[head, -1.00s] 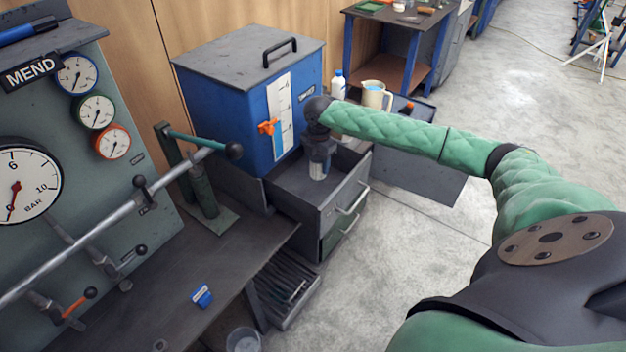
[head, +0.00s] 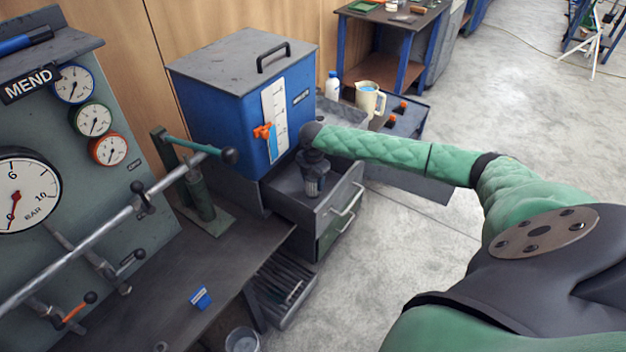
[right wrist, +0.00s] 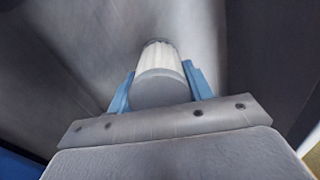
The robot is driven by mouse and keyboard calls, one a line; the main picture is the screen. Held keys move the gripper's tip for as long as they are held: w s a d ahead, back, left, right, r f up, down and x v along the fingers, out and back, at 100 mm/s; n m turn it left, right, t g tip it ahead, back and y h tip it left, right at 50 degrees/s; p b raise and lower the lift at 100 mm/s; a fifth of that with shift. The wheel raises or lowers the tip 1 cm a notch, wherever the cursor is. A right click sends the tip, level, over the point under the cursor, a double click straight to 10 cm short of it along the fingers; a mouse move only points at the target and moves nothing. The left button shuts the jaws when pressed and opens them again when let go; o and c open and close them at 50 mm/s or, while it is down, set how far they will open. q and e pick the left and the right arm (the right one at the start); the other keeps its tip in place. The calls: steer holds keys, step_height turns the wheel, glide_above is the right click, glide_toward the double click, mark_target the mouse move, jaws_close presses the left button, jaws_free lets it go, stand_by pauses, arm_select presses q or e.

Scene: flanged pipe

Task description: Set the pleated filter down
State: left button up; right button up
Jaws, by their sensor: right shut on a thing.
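The pleated filter (right wrist: 159,68) is a white ribbed cylinder with a grey end cap in the right wrist view. My right gripper (right wrist: 158,85) is shut on it, with one blue finger on each side. The filter is mostly hidden there by the gripper. I cannot tell whether its lower end touches the grey surface. My left gripper does not show.
The blue tank (head: 228,120) with its orange valve stands just behind and left of the gripper. A beige jug (head: 370,100) and a white bottle (head: 332,86) stand behind the arm. A small blue box (head: 201,298) lies on the bench.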

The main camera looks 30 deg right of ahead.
steer(key=o, duration=1.1)
steer(key=shift+f, duration=0.1)
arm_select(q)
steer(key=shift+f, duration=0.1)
arm_select(e)
steer(key=shift+r, duration=0.45)
step_height(320, 180, up, 10)
steer(key=shift+f+b, duration=0.1)
steer(key=shift+b, duration=1.1)
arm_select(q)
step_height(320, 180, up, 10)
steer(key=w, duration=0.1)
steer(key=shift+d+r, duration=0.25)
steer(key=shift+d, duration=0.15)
arm_select(e)
steer(key=shift+r, duration=0.8)
steer(key=shift+f, duration=0.1)
